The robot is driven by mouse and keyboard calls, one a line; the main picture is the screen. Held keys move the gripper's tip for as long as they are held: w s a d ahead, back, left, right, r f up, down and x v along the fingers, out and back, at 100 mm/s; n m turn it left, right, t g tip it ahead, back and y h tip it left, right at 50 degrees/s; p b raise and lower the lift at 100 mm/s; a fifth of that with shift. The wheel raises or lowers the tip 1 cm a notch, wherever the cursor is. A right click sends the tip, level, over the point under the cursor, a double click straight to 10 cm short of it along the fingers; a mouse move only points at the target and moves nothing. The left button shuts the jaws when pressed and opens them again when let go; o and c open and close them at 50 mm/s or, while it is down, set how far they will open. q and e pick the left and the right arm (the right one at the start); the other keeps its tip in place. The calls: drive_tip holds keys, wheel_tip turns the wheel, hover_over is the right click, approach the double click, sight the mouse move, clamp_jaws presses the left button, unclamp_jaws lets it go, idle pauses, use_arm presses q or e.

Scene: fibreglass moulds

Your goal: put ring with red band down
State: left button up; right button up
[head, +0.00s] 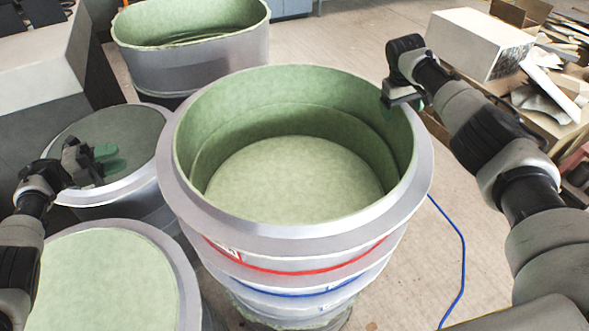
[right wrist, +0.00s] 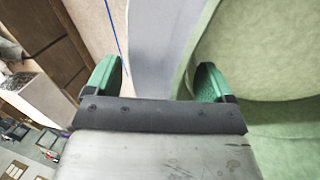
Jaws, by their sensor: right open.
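The ring with the red band (head: 300,253) is a large grey ring, pale green inside, at the top of the central stack. It appears to sit level above a part with a blue band (head: 300,294). My right gripper (head: 402,103) is at its far right rim. In the right wrist view, my right gripper (right wrist: 160,78) is open, with the ring's grey rim (right wrist: 163,45) between its green fingers and no visible grip. My left gripper (head: 108,159) is to the left, clear of the ring, above a smaller round mould; its green fingers look apart and empty.
Round moulds stand at left (head: 130,125) and front left (head: 105,275), close to the stack. An oval mould (head: 200,65) stands behind. A box (head: 480,45) and scraps lie on a table at right. A blue hose (head: 462,255) crosses the open floor.

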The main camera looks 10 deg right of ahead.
drive_tip(key=v, duration=1.1)
drive_tip(key=shift+r, duration=0.4)
drive_tip(key=shift+a, duration=0.1)
